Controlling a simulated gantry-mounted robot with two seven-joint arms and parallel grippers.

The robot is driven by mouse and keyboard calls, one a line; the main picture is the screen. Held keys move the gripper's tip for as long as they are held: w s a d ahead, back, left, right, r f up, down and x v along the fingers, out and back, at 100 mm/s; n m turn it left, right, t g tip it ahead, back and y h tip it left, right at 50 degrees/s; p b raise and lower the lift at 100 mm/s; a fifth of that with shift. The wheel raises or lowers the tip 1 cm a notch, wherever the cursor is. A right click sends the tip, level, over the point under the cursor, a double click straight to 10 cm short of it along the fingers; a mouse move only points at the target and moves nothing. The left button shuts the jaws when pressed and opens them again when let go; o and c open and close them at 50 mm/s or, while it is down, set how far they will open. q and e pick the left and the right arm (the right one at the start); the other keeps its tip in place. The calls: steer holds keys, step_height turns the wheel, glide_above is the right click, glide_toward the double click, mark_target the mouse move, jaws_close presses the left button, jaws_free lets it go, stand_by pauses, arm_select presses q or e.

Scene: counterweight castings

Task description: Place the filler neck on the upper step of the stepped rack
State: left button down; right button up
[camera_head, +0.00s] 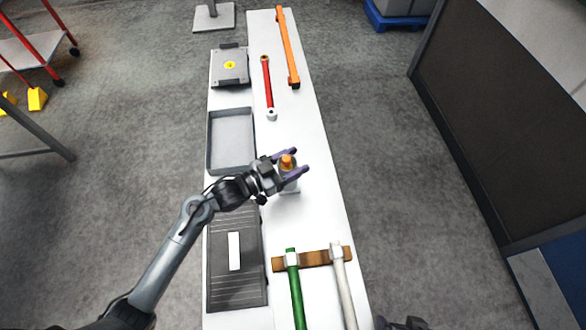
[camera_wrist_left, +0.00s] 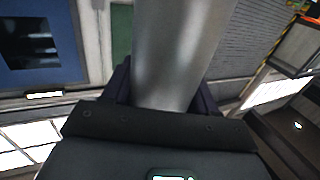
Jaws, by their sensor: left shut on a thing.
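My left gripper (camera_head: 290,162) is shut on a grey metallic cylinder with an orange top, which I take to be the filler neck (camera_head: 287,161). It stands roughly upright between the purple fingers, over the white table. Its smooth grey side (camera_wrist_left: 178,50) fills the middle of the left wrist view, between the fingers. I cannot tell whether its lower end touches the table. A dark grey piece with cross lines and a white strip, seemingly the stepped rack (camera_head: 222,285), lies at the table's near left. At the bottom edge, a dark part of my right arm shows; its fingers are not clear.
A shallow grey tray (camera_head: 209,150) lies left of the gripper. Behind it is a grey plate with a yellow mark (camera_head: 230,80). A red bar (camera_head: 267,85) and an orange rail (camera_head: 287,45) lie farther back. Green (camera_head: 296,295) and white (camera_head: 345,290) handles rest on a wooden holder (camera_head: 315,258) in front.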

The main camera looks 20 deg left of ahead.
arm_select(q)
steer(key=shift+f, duration=1.9)
steer(key=shift+f, duration=0.1)
steer(key=shift+c, duration=1.6)
jaws_free()
steer(key=shift+f, duration=0.15)
steer(key=v, duration=1.2)
steer(key=s+f+n+g+y, duration=0.2)
steer(key=s+g+y, duration=0.3)
steer(key=s, duration=0.3)
steer(key=s+d+f+n+g+y, duration=0.1)
steer(key=s+f+n+g+y, duration=0.1)
steer(key=s+g+y, duration=0.3)
steer(key=shift+s+d+f+n+g+y+b, duration=0.3)
steer(key=shift+s+n, duration=0.4)
steer(key=shift+s, duration=1.6)
